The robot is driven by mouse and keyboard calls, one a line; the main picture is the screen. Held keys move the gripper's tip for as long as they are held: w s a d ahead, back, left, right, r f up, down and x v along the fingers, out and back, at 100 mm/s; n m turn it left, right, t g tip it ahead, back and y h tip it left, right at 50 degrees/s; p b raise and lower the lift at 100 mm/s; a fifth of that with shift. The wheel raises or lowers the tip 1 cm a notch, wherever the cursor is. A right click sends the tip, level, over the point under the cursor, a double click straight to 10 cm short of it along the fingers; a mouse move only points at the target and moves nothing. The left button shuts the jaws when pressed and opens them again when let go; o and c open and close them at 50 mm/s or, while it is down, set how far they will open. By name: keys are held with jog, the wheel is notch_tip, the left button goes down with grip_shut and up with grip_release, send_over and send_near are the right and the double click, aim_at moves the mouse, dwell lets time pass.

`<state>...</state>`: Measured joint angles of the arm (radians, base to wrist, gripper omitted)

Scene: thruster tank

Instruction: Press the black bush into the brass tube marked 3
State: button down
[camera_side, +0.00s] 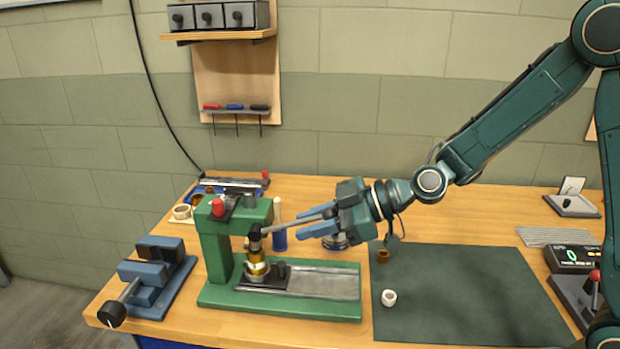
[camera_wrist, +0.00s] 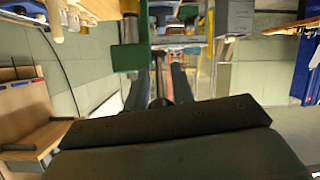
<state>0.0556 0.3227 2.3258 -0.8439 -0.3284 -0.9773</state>
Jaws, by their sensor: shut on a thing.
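A gold-coloured brass tube (camera_side: 258,262) stands upright in the holder on the base of the green press (camera_side: 216,247). Its mark cannot be read. A small black piece (camera_side: 254,233), which looks like the black bush, is at the tube's top, below the press head; how deep it sits cannot be told. My gripper (camera_side: 307,223) is to the right of the press, its blue fingers pointing left. It is shut on a thin grey bar (camera_side: 276,228), which reaches left to the black piece. The bar also shows between my fingers in the wrist view (camera_wrist: 158,84).
A blue vise (camera_side: 150,275) stands left of the press. A dark green mat (camera_side: 460,290) on the right carries a white ring (camera_side: 388,297) and a brown ring (camera_side: 383,255) and is otherwise largely clear.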

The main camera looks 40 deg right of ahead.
jog(key=shift+s+a+f, duration=0.1)
jog(key=shift+s+f, duration=0.05)
jog(key=shift+f, duration=0.15)
jog(key=c, duration=1.3)
grip_release()
jog(key=shift+o, duration=0.3)
jog(key=shift+r, duration=0.15)
jog(key=shift+r, duration=0.1)
jog(key=v, duration=1.3)
jog(key=shift+d, duration=0.35)
jog(key=shift+s, duration=0.1)
